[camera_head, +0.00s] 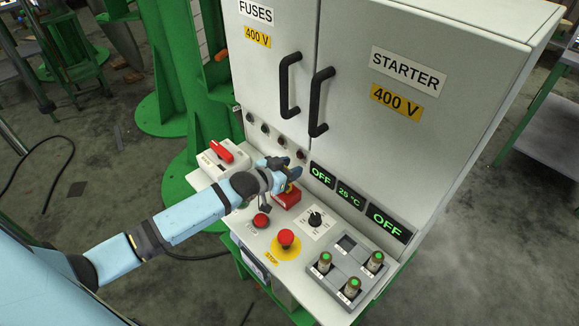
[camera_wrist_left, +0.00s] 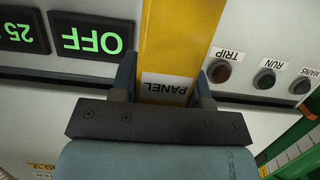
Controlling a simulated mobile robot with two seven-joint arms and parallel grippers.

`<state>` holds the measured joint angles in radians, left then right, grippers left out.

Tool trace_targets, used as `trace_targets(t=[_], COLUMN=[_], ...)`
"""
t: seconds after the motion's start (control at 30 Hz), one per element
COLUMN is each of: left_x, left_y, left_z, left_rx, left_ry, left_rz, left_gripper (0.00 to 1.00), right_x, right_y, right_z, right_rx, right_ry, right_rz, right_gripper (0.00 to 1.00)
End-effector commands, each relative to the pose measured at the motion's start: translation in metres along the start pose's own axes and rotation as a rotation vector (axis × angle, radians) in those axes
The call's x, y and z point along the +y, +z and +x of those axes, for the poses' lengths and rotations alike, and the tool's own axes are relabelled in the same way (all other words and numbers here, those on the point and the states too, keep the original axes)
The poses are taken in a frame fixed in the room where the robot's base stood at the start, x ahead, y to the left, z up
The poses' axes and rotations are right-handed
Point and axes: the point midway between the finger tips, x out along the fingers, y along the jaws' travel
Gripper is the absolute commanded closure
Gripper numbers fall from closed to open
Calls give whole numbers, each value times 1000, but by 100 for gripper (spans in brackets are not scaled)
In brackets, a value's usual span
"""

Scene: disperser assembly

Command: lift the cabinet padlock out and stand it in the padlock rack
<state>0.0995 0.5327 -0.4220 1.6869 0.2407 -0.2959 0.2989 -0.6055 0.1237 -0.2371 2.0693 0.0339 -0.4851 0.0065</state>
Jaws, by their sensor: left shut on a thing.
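My left gripper (camera_head: 284,180) is over the console, just in front of the cabinet. In the left wrist view its two fingers (camera_wrist_left: 164,88) are shut on a yellow piece (camera_wrist_left: 180,45) with a white upside-down PANEL label; I cannot tell whether this is the cabinet padlock. In the head view only a little yellow shows at the fingers. A red block (camera_head: 287,199) sits on the console just below the gripper; whether it touches the held piece, or is the padlock rack, I cannot tell. My right gripper is not in view.
A white box with a red handle (camera_head: 222,151) stands left of the gripper. A red button (camera_head: 261,220), a red stop button (camera_head: 286,238), a rotary knob (camera_head: 315,218) and a grey holder (camera_head: 366,276) with green-topped cylinders lie nearer or right. Black cabinet handles (camera_head: 290,85) project behind.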

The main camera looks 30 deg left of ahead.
Motion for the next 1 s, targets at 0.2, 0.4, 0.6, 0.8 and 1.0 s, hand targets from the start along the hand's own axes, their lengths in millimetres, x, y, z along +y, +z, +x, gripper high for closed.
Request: trace_targets(t=[0.2,0.4,0.6,0.8,1.0], left_x=[0,0,0,0,0], left_y=[5,6,7,6,6], left_z=[2,2,2,2,0], left_rx=[0,-1,-2,-1,-2], left_ry=[0,0,0,0,0], left_rz=[0,0,0,0,0], left_gripper=[85,85,32,28,28], right_x=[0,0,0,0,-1], right_y=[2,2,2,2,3], right_z=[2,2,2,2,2], right_rx=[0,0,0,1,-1], right_ry=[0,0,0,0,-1], right_rz=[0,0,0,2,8], right_gripper=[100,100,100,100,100])
